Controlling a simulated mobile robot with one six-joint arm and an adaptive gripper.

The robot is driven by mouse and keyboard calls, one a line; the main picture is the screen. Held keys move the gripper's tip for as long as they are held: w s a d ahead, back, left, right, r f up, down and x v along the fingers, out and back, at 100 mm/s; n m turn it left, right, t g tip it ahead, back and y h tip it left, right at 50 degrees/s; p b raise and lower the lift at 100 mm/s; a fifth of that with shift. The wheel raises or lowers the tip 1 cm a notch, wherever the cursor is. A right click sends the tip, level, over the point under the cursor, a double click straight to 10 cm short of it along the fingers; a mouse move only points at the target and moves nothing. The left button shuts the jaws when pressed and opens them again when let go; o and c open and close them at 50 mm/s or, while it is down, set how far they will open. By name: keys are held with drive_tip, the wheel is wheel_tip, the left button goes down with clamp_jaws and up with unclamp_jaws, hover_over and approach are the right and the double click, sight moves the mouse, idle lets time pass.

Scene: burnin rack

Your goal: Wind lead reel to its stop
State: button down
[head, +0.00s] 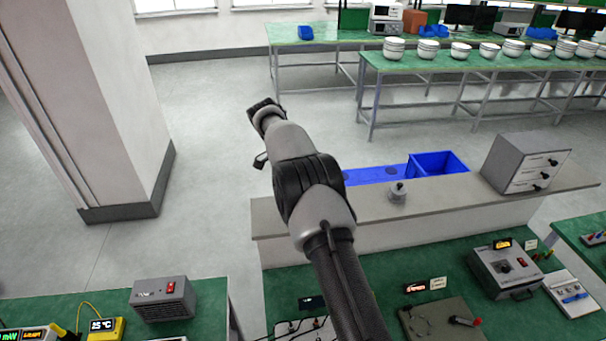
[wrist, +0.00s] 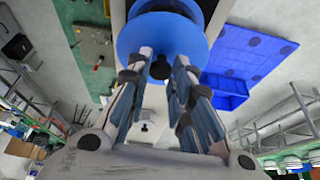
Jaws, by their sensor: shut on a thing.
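The lead reel (wrist: 160,32) fills the top middle of the wrist view as a blue disc, with a second blue rim behind it. A dark round knob (wrist: 160,69) shows on its face near the lower edge. My gripper (wrist: 163,62) has its fingertips on either side of this knob and is shut on it. The fingers partly cover the lower part of the disc. In the head view my arm stretches up the middle; the reel and the fingertips cannot be made out there.
A grey instrument (head: 502,268) is at right. Open floor lies left of my arm.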

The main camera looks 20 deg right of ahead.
drive_tip(key=shift+m+p, duration=0.7)
drive_tip(key=shift+p, duration=0.05)
drive_tip(key=c, duration=1.4)
unclamp_jaws()
drive_tip(key=shift+b, duration=0.3)
